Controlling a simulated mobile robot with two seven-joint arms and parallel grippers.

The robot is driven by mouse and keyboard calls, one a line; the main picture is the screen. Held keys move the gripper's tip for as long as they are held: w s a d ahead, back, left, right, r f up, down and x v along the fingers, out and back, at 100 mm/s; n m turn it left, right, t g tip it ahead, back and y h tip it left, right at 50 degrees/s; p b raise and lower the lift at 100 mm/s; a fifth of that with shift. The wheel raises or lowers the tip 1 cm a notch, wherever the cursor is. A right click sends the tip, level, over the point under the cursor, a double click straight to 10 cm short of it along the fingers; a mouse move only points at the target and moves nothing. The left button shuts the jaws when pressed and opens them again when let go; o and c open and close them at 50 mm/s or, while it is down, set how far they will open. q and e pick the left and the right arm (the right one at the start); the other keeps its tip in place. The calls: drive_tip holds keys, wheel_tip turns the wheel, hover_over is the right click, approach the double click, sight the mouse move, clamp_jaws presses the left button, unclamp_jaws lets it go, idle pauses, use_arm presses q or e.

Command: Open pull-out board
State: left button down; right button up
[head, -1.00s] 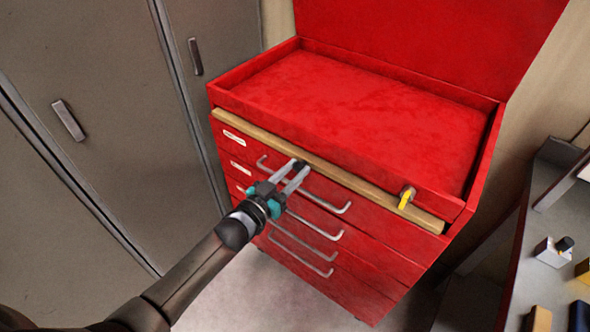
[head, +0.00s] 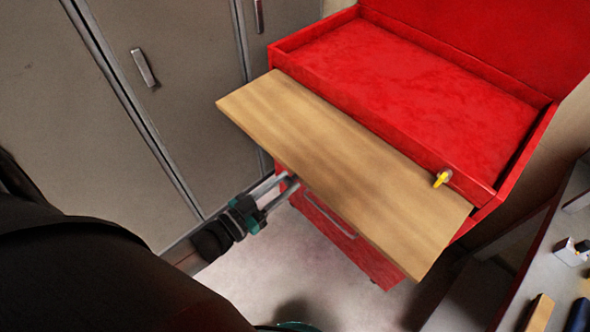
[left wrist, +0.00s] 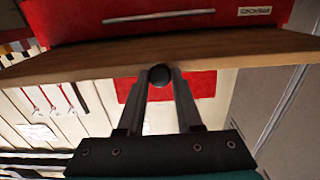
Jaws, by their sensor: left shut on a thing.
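The wooden pull-out board (head: 345,165) sticks far out from the front of the red tool cabinet (head: 405,85), level below its top tray. My left gripper (head: 290,181) is at the board's front edge, partly hidden beneath it in the head view. In the left wrist view, its two fingers (left wrist: 160,80) are shut on a round black knob (left wrist: 159,74) at the edge of the board (left wrist: 225,53). A yellow key or latch (head: 442,179) is on the cabinet front above the board. My right gripper does not show.
Grey lockers (head: 150,120) stand on the left. A workbench (head: 545,250) with small items is on the right. The board covers most of the drawers, though a lower drawer handle (head: 328,215) shows. The floor (head: 260,280) before the cabinet is clear.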

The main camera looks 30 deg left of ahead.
use_arm(q)
drive_tip(key=shift+s, duration=0.15)
drive_tip(key=c, duration=0.6)
unclamp_jaws()
drive_tip(key=v, duration=1.5)
drive_tip(key=shift+b, duration=0.3)
drive_tip(key=shift+s+a, duration=0.1)
